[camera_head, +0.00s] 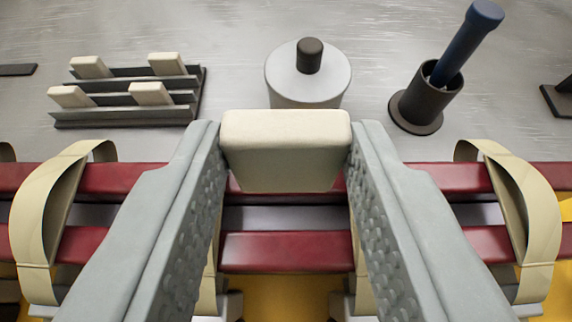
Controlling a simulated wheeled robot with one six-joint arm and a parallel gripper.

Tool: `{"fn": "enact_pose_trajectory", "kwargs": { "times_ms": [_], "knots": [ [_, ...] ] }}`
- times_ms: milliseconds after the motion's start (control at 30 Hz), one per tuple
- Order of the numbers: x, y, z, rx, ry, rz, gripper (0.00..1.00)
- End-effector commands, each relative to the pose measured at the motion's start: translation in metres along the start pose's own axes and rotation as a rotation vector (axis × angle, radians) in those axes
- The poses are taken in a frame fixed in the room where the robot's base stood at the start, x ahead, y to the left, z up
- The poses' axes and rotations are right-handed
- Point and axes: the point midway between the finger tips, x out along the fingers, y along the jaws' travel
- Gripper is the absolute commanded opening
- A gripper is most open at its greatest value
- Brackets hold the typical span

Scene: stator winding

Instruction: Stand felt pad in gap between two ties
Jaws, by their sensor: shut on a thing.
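My gripper (286,150) is shut on a cream felt pad (284,160), one jaw at each side of it. The pad is in front of and above two dark red bars (288,252), and hides part of the far bar. A cream tie (62,215) loops around both bars at the left. Another tie (522,215) loops around them at the right. Lower parts of cream ties (361,250) show close beside the inner faces of my jaws, mostly hidden. I cannot tell whether the pad touches the bars.
A dark rack (130,118) with several cream pads stands at the back left. A pale cylinder with a dark knob (308,75) stands behind the pad. A dark cup (426,102) holding a blue-handled tool (468,42) stands at the back right. The metal table between them is clear.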

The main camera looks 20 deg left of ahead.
Motion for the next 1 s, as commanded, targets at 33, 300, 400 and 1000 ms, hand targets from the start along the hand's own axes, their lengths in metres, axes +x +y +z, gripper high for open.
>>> {"fn": "enact_pose_trajectory", "kwargs": {
  "times_ms": [33, 300, 400, 1000],
  "knots": [
    [0.0, 0.0, 0.0, 0.0, 0.0, 0.0, 0.11],
    [0.004, 0.0, 0.007, 0.0, 0.0, 0.0, 0.11],
    [0.006, 0.0, 0.012, 0.0, 0.0, 0.0, 0.11],
    [0.018, 0.0, 0.038, -0.001, -0.001, 0.001, 0.11]
  ]
}}
